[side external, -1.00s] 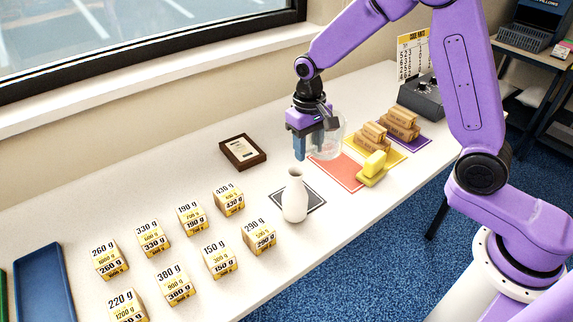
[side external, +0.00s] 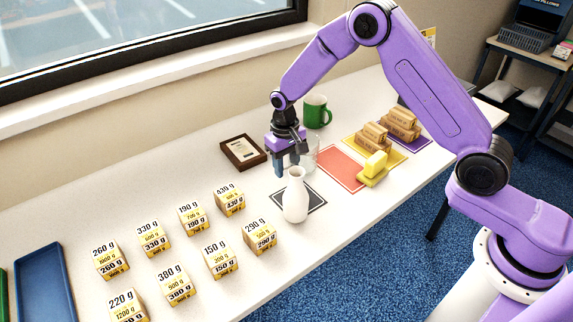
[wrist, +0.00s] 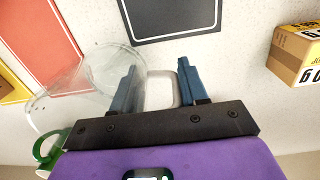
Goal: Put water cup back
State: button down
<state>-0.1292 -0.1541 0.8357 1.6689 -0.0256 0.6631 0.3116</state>
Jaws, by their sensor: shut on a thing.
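I cannot tell whether the cup touches the table. A black mat (side external: 316,201) lies under the vase; its edge also shows in the wrist view (wrist: 170,25). A red mat (side external: 336,168) lies to the right.
A green mug (side external: 316,112) stands behind the cup and a framed plaque (side external: 243,152) lies left of my gripper. Several weight-marked cartons (side external: 222,257) stand at the left. A yellow mat (side external: 352,144) with brown packages and a yellow block (side external: 373,169) are at the right.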

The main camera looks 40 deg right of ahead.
jog(key=shift+f, duration=0.7)
jog(key=c, duration=0.6)
grip_release()
jog(key=shift+r, duration=0.15)
